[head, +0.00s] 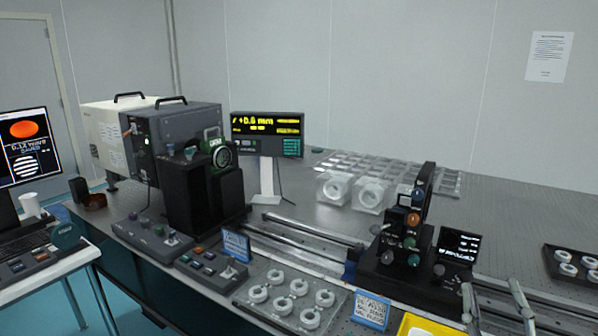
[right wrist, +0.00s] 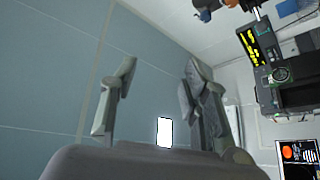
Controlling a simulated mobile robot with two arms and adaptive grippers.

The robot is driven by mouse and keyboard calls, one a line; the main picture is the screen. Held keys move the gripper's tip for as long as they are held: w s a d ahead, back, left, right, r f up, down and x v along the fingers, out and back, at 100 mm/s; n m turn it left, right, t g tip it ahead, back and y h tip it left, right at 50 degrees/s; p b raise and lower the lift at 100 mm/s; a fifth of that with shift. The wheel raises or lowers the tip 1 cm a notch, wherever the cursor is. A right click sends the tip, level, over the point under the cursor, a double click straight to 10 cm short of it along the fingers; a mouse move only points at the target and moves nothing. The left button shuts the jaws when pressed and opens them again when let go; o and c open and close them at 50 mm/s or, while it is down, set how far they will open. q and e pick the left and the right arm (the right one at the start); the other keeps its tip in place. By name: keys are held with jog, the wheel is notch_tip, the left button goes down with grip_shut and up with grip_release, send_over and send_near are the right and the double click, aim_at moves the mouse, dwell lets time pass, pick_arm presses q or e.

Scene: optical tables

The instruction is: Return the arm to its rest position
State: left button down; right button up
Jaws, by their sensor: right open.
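My right gripper (head: 495,306) is at the bottom right of the head view, with its two grey fingers apart and nothing between them. In the right wrist view the fingers of the same gripper (right wrist: 160,100) are also spread, with the wall and a small bright rectangle behind them. In the head view it appears in front of the rail, to the right of the black optical mount (head: 408,240). Whether it touches anything there cannot be told. My left gripper is in neither view.
The optical table (head: 520,215) holds a grey instrument box (head: 185,135), a display (head: 267,133), a tray of white rings (head: 290,300), a small screen (head: 458,247) and a dark tray (head: 575,262) at right. A yellow tray (head: 425,326) lies at the front edge. The back right tabletop is clear.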

jog(key=s+d+f+m+g+h, duration=0.1)
jog(key=s+f+m+g, duration=0.15)
jog(key=f+g, duration=0.65)
jog(key=s+d+f+m+g, duration=0.1)
jog(key=s+f+m+g, duration=0.15)
jog(key=f, duration=1.15)
jog(key=s+a+f+n+g+y, duration=0.2)
jog(key=s+a+f+g+y, duration=0.3)
jog(key=s+a+f+g, duration=0.6)
jog(key=s+d+f+t+p, duration=0.1)
jog(key=s+f, duration=0.2)
jog(key=f, duration=1.1)
jog(key=s+f+t, duration=0.1)
jog(key=s+f, duration=0.1)
jog(key=f, duration=1.3)
jog(key=s+d+f+g+p, duration=0.1)
jog(key=s+d+f, duration=0.2)
jog(key=s+f, duration=0.9)
jog(key=s, duration=0.3)
jog(key=shift+s, duration=0.15)
